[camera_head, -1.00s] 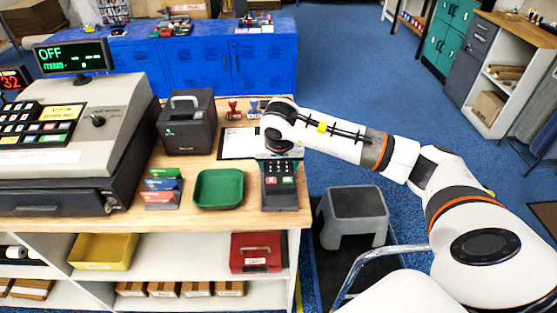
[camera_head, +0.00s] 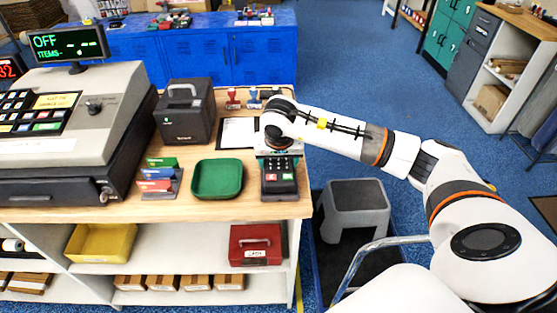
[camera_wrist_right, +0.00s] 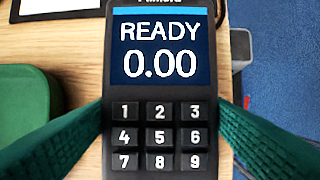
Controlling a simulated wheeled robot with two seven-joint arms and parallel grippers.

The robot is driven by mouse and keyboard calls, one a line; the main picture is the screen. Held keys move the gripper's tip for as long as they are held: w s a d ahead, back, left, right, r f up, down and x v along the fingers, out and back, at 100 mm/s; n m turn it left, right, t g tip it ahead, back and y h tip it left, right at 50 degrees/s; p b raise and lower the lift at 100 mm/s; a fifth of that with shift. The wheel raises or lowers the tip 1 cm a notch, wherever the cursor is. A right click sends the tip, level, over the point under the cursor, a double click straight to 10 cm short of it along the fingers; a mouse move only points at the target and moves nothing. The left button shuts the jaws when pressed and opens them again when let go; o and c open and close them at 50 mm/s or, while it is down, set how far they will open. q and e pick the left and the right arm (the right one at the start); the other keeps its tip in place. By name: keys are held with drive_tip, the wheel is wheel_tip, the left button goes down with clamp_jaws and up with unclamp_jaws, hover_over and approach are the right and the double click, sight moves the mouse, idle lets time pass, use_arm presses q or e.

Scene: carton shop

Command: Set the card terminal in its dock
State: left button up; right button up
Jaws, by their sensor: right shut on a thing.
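The card terminal (camera_head: 279,178) is a dark handset with a keypad and coloured keys at the front right of the wooden counter. Its screen reads READY 0.00 in the right wrist view (camera_wrist_right: 160,50). My right gripper (camera_wrist_right: 161,118) has its green fingers against both sides of the terminal and is shut on it. In the head view the right gripper (camera_head: 279,148) comes down over the terminal's far end. I cannot make out the dock as a separate thing; the terminal and gripper may hide it. My left gripper is out of view.
A green tray (camera_head: 217,193) sits just left of the terminal, with a card rack (camera_head: 160,183) beyond it. Behind are a black box (camera_head: 185,122), a clipboard (camera_head: 236,132) and stamps (camera_head: 253,98). The cash register (camera_head: 90,95) fills the left. A grey stool (camera_head: 355,198) stands right of the counter.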

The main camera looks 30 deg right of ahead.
idle(0.4)
drive_tip(key=o, duration=0.9)
drive_tip(key=shift+o, duration=0.2)
drive_tip(key=shift+s, duration=0.1)
drive_tip(key=shift+r, duration=0.1)
drive_tip(key=shift+a+r+b, duration=0.1)
drive_tip(key=shift+r+b, duration=0.25)
drive_tip(key=shift+b, duration=0.05)
drive_tip(key=b+v, duration=0.2)
drive_tip(key=v, duration=0.9)
drive_tip(key=shift+s, duration=0.1)
